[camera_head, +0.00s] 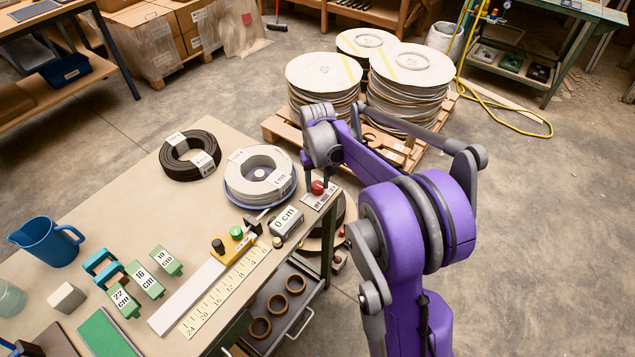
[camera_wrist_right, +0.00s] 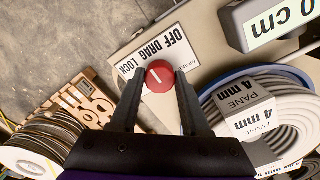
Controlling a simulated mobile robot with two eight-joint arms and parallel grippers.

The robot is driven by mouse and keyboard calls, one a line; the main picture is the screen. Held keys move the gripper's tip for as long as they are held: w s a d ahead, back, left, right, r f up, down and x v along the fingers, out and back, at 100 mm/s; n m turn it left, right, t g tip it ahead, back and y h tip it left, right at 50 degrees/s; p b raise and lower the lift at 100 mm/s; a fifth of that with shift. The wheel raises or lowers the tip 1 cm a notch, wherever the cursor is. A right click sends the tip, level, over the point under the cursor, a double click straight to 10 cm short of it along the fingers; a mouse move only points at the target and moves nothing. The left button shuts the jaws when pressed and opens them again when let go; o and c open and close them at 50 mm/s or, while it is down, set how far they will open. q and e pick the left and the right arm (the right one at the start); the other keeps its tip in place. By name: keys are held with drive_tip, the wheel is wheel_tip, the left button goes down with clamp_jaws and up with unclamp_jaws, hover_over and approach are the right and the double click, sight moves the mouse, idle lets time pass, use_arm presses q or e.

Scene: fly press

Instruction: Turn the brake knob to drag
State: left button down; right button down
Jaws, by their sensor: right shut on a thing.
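The brake knob is a round red knob (camera_wrist_right: 159,76) with a short white line on its face. It sits beside a white label plate (camera_wrist_right: 160,45) reading OFF, DRAG and LOCK. I cannot tell exactly which word the line points at. My right gripper (camera_wrist_right: 160,92) is shut on the knob, one dark finger on each side of it. In the head view the red knob (camera_head: 317,187) shows at the bench's right edge, with my right gripper (camera_head: 315,178) coming down on it from above. My left gripper is not in view.
A white cable coil (camera_head: 260,163) on a blue reel stands close left of the knob, with a black coil (camera_head: 190,154) farther back. A 0 cm display (camera_head: 287,221) sits in front.

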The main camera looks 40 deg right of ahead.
sight(317, 185)
idle(0.4)
drive_tip(key=shift+c, duration=1.9)
unclamp_jaws()
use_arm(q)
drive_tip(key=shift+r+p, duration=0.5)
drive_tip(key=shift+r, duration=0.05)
use_arm(e)
wheel_tip(317, 185, up, 11)
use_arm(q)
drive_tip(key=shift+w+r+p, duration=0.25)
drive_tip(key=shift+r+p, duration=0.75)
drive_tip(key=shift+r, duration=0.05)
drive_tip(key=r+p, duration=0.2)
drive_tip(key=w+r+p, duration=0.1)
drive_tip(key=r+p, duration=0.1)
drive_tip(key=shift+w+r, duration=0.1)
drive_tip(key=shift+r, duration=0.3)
use_arm(e)
drive_tip(key=s+a+f+n+t, duration=0.1)
drive_tip(key=s+a+n+t, duration=0.3)
drive_tip(key=s+a, duration=1.5)
drive_tip(key=shift+s+a+t, duration=0.15)
drive_tip(key=shift+t, duration=0.55)
